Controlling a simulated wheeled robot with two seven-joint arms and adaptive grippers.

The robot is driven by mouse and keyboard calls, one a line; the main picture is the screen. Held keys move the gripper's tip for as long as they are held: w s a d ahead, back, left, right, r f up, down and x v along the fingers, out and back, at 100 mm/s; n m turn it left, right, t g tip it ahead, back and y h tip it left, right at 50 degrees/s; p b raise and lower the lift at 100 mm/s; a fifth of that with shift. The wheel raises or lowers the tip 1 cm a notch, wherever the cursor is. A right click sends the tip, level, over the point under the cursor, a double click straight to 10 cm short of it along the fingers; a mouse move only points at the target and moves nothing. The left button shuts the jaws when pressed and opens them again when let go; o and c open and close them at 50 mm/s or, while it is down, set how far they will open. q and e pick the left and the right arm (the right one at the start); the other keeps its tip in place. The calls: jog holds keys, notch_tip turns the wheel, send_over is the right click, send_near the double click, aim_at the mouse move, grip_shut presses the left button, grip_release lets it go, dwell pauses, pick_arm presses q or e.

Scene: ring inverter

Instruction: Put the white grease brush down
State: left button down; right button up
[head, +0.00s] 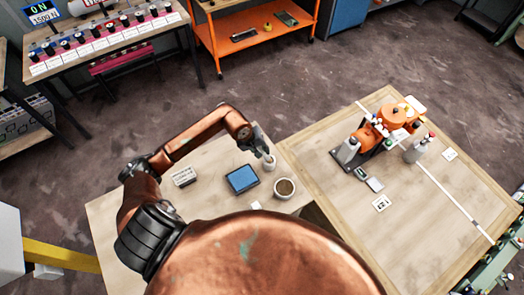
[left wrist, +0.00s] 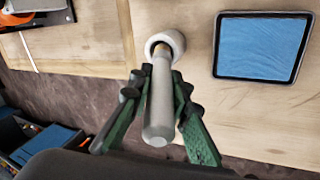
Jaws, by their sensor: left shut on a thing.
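My left gripper (head: 262,150) is over the left table near its right edge. In the left wrist view my left gripper (left wrist: 160,105) has its green fingers shut on the white grease brush (left wrist: 158,115), a pale rod with a rounded near end. The far end of the brush meets a small white round pot (left wrist: 176,40), which also shows in the head view (head: 269,165). I cannot tell whether the brush tip is inside the pot or just above it. My right gripper is not in view.
A blue-topped tray (head: 242,179) and a round brown-filled cup (head: 284,188) are close by. A small labelled box (head: 184,177) lies further left. The right table (head: 430,235) carries an orange machine (head: 394,117). Bare wood shows around the tray.

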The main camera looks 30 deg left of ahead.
pick_arm(q)
jog(key=shift+f, duration=0.2)
jog(key=c, duration=1.8)
grip_release()
jog(key=shift+r, duration=0.4)
jog(key=shift+a+r+p, duration=0.15)
jog(key=shift+r+p, duration=0.45)
jog(key=shift+r, duration=0.15)
jog(key=b+v, duration=0.2)
jog(key=v, duration=0.9)
jog(key=shift+s, duration=0.1)
